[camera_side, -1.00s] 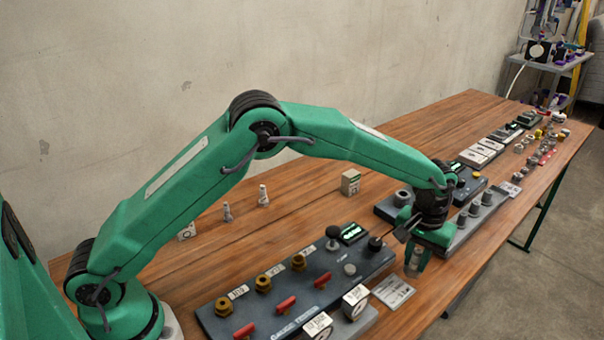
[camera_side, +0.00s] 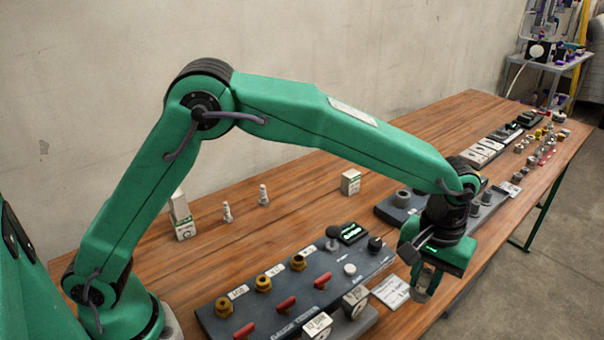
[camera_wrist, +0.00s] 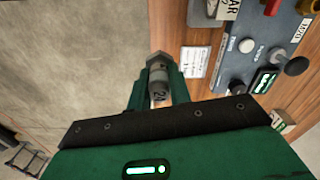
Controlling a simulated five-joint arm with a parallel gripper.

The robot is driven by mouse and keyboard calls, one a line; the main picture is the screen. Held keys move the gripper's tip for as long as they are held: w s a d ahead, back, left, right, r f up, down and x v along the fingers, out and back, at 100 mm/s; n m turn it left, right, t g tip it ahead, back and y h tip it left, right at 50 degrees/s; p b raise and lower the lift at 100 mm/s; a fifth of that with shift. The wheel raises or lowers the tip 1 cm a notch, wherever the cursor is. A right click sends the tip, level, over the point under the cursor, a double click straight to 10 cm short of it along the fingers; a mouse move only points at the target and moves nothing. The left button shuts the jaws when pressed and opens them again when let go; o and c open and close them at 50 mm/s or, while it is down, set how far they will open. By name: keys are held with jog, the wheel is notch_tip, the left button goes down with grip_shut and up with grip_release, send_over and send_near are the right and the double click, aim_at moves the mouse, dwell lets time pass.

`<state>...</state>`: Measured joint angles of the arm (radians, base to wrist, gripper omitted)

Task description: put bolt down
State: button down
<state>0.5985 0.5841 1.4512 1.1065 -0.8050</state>
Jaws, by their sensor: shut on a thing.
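My gripper (camera_side: 425,285) is shut on a grey metal bolt (camera_wrist: 157,82). In the wrist view the bolt has a hex end and a dark marking on its side, and sits between the two green fingers. In the side view the gripper hangs by the table's front edge, right of the gauge-testing panel, and largely hides the bolt. Two small pale bolt-like pieces stand upright on the table behind the panel, one nearer (camera_side: 227,212) and one farther (camera_side: 263,195).
The dark panel (camera_side: 214,321) carries brass fittings, red valve handles and knobs. A white card (camera_side: 392,291) lies beside it. A grey rack (camera_side: 490,215) stands beyond my gripper. Small boxes (camera_side: 351,182) stand at the back. Bare wood is open behind the panel.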

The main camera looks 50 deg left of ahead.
dwell(0.5)
jog(key=shift+w+a, duration=0.4)
jog(key=shift+a, duration=0.1)
jog(key=w+a+n, duration=0.4)
jog(key=a, duration=0.6)
jog(key=w+a+n, duration=0.3)
jog(key=a+n, duration=0.2)
jog(key=a, duration=0.4)
jog(key=w+a+n, duration=0.4)
jog(key=a, duration=0.6)
jog(key=a+f+n, duration=0.1)
jog(key=a+f, duration=0.1)
jog(key=a, duration=0.5)
jog(key=w+a+f+n, duration=0.1)
jog(key=a+f+n, duration=0.1)
jog(key=a, duration=0.6)
jog(key=a+f+n, duration=0.2)
jog(key=a+f, duration=0.1)
jog(key=a, duration=0.5)
jog(key=shift+w, duration=0.25)
jog(key=shift+f, duration=1.95)
jog(key=shift+f, duration=0.2)
